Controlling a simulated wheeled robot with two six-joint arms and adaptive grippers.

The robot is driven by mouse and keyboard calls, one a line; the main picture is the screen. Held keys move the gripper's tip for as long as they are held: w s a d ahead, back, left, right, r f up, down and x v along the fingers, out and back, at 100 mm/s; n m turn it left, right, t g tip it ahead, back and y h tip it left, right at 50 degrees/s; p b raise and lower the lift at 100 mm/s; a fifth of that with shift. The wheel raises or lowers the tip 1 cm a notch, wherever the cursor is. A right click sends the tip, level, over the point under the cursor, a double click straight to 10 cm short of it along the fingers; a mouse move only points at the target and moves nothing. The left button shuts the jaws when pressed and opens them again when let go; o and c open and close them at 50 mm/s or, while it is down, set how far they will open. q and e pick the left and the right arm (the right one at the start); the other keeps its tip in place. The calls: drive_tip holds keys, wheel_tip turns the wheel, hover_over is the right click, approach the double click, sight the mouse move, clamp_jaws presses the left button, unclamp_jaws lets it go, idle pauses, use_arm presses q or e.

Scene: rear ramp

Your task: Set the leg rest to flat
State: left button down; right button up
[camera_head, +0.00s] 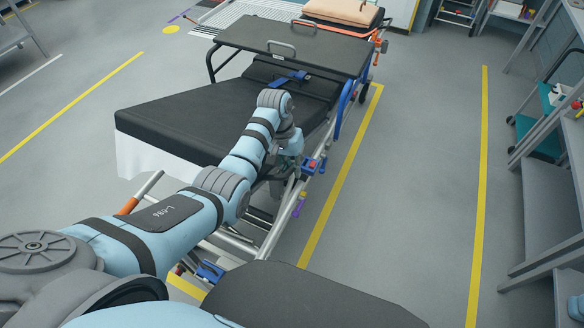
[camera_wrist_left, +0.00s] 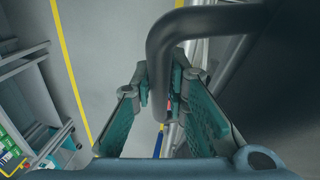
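The stretcher has a black padded section (camera_head: 175,118) at its near left end, which appears to be the leg rest. Its exact angle is hard to judge. In the head view my left gripper (camera_head: 287,167) is low at the stretcher's right side, partly hidden by my own wrist. In the left wrist view its teal fingers (camera_wrist_left: 161,82) flank a dark bent bar (camera_wrist_left: 180,28), one pad on each side, and appear closed on it. The bar's lower end lies between the fingers. A large dark surface (camera_wrist_left: 275,75) fills the right side. My right gripper is out of view.
A black over-bed table (camera_head: 290,48) stands across the stretcher's far part. Shelving (camera_head: 545,195) stands at the right, past yellow floor lines. An orange-gripped handle (camera_head: 128,206) sticks out at the stretcher's near end. The floor (camera_head: 410,170) right of the stretcher is clear.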

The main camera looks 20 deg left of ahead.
use_arm(q)
drive_tip(key=shift+s+f, duration=0.2)
drive_tip(key=shift+f, duration=0.15)
drive_tip(key=s+f+t+b, duration=0.2)
drive_tip(key=f, duration=0.7)
drive_tip(key=s+f+t+b, duration=0.2)
drive_tip(key=s+f+b, duration=0.1)
drive_tip(key=f, duration=0.7)
drive_tip(key=shift+s+a, duration=0.2)
drive_tip(key=shift+s, duration=0.1)
drive_tip(key=shift+f, duration=0.1)
drive_tip(key=c, duration=1.6)
unclamp_jaws()
drive_tip(key=shift+o, duration=0.2)
drive_tip(key=v, duration=1.2)
drive_tip(key=shift+s+a, duration=0.15)
drive_tip(key=shift+a, duration=0.05)
